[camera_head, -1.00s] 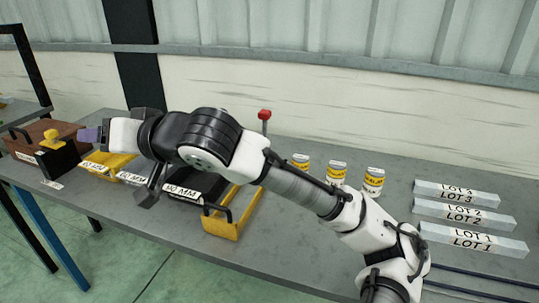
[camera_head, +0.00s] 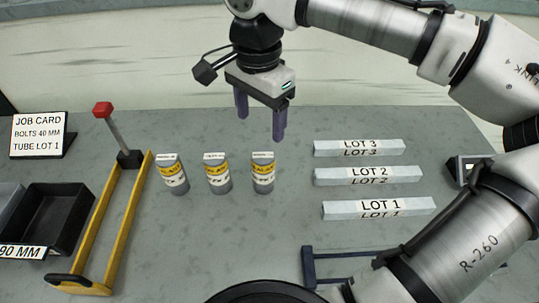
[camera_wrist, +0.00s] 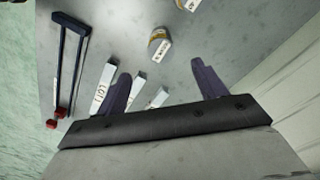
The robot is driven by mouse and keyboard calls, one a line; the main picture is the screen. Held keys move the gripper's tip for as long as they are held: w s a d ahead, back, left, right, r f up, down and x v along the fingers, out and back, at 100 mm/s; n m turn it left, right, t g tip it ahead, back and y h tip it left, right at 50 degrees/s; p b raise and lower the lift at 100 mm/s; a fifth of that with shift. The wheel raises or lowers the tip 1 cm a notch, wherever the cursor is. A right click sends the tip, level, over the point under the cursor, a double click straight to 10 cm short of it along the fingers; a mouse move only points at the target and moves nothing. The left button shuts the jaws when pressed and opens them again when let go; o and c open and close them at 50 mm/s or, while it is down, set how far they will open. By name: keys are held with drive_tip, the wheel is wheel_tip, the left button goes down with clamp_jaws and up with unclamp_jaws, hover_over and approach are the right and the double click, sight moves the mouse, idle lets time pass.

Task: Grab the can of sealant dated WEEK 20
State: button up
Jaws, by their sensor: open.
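Three small grey cans with yellow and white labels stand upright in a row on the grey bench in the head view: a left can (camera_head: 173,175), a middle can (camera_head: 217,174) and a right can (camera_head: 262,173). Their date print is too small to read. My gripper (camera_head: 260,122) hangs above and behind the right can, fingers apart and empty. In the wrist view my gripper (camera_wrist: 163,90) shows its two purple fingers spread. One can (camera_wrist: 159,45) lies beyond them, and another can (camera_wrist: 188,4) is cut by the top edge.
Bars marked LOT 1 (camera_head: 378,208), LOT 2 (camera_head: 367,175) and LOT 3 (camera_head: 358,147) lie right of the cans. A yellow frame with a red-topped lever (camera_head: 120,225), a black bin (camera_head: 55,218) and a job card (camera_head: 39,136) are left. A blue frame (camera_head: 345,253) lies in front.

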sight(263, 155)
wheel_tip(263, 155, down, 8)
drive_tip(key=shift+s+r, duration=0.1)
drive_tip(key=shift+w+d+f+p, duration=0.1)
drive_tip(key=shift+f+p, duration=0.15)
drive_tip(key=shift+f, duration=0.65)
drive_tip(key=shift+w+f+p, duration=0.15)
drive_tip(key=shift+f+p, duration=0.05)
drive_tip(key=shift+f, duration=0.75)
drive_tip(key=shift+w+d+f+p, duration=0.1)
drive_tip(key=shift+f+p, duration=0.15)
drive_tip(key=shift+f, duration=0.65)
drive_tip(key=c, duration=1.1)
drive_tip(key=shift+c, duration=0.6)
drive_tip(key=shift+r, duration=0.15)
